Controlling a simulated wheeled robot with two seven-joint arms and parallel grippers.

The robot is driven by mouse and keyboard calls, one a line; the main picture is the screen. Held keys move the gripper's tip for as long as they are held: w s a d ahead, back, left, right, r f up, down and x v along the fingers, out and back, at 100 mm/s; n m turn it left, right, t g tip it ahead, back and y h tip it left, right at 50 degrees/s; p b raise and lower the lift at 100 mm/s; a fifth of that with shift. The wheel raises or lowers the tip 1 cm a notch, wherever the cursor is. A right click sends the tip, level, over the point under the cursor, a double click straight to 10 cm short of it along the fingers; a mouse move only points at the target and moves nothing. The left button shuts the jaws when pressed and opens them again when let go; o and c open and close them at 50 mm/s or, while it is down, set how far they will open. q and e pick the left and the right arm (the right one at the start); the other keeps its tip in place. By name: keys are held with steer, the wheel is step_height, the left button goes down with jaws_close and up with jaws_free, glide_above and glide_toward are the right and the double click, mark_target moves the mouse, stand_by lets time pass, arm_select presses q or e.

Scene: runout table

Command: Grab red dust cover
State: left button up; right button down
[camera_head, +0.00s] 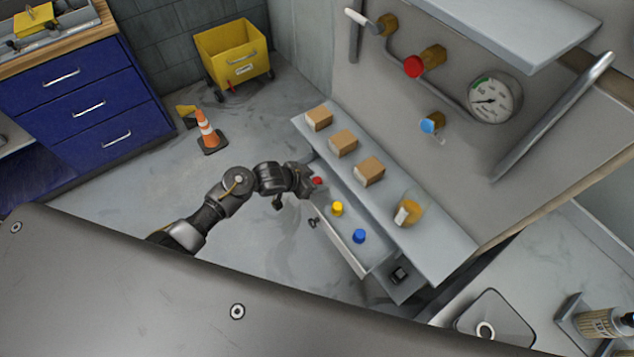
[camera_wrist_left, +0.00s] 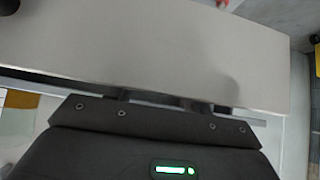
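The red dust cover (camera_head: 317,181) is a small red piece at the far end of the open drawer, beside a yellow cap (camera_head: 337,209) and a blue cap (camera_head: 360,236). My left gripper (camera_head: 309,184) is right at the red cover and partly overlaps it in the head view. Whether it touches the cover cannot be told. In the left wrist view a pale grey panel (camera_wrist_left: 150,50) hides the fingertips and what lies between them. My right gripper is not in view.
A grey shelf (camera_head: 390,205) above the drawer holds several cardboard boxes (camera_head: 343,143) and an amber container (camera_head: 409,210). Its edge is close to my left gripper. A wall panel behind carries a red valve knob (camera_head: 413,66) and a gauge (camera_head: 495,99).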

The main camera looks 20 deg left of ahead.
arm_select(q)
steer(key=c, duration=0.9)
steer(key=shift+r, duration=0.5)
step_height(320, 180, up, 2)
steer(key=shift+r+b, duration=0.25)
steer(key=shift+b, duration=0.3)
steer(key=s+a+r, duration=0.1)
steer(key=a+r, duration=0.2)
steer(key=a, duration=0.1)
steer(key=s+a+r, duration=0.2)
steer(key=a+r, duration=0.1)
steer(key=a, duration=0.1)
steer(key=s+a+r, duration=0.2)
steer(key=a+r, duration=0.1)
steer(key=a, duration=0.2)
steer(key=shift+s+r+b, duration=0.1)
steer(key=shift+r+b, duration=0.2)
